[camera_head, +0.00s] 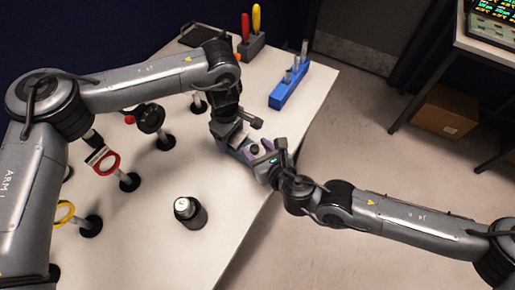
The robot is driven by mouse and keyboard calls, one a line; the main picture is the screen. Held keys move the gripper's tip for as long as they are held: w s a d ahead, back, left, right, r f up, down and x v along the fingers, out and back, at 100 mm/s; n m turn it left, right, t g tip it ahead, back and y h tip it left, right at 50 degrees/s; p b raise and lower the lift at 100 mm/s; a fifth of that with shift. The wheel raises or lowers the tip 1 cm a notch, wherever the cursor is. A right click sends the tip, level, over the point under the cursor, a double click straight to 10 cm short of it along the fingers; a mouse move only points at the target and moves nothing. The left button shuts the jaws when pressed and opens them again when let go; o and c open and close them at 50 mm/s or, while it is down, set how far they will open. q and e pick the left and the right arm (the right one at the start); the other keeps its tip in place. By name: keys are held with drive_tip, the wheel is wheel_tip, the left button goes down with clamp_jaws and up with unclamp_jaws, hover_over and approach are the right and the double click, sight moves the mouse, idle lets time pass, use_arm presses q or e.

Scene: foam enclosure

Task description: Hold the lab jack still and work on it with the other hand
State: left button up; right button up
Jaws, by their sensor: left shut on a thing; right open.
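The lab jack (243,153) is a small grey and purple piece near the right edge of the white table. My arms cover much of it. My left gripper (236,135) comes down from above and is shut on the lab jack at its far left side. My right gripper (264,158) reaches in from the right, over the table's edge, and is open at the jack's near right side. A dark round part, perhaps the knob, shows between the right fingers. I cannot tell whether the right fingers touch it.
A blue rack (289,92) with upright tubes and a holder (251,44) with red and yellow handles stand at the back. A dark bottle (190,212) stands in front.

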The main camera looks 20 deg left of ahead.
clamp_jaws()
drive_tip(key=shift+f+m+t+h, duration=0.1)
drive_tip(key=shift+m+t+h, duration=0.3)
idle(0.4)
drive_tip(key=m+t+h, duration=0.1)
drive_tip(key=m+h, duration=0.1)
drive_tip(key=shift+s+a+m+t, duration=0.1)
drive_tip(key=shift+a+m+t, duration=0.2)
drive_tip(key=shift+t, duration=0.1)
drive_tip(key=shift+s+a+m+t+h, duration=0.1)
drive_tip(key=shift+m+t+h, duration=0.3)
drive_tip(key=shift+m+h, duration=0.65)
drive_tip(key=shift+a+m+t+h, duration=0.1)
drive_tip(key=shift+m+t+h, duration=0.3)
drive_tip(key=shift+m+h, duration=0.65)
drive_tip(key=shift+h, duration=0.4)
unclamp_jaws()
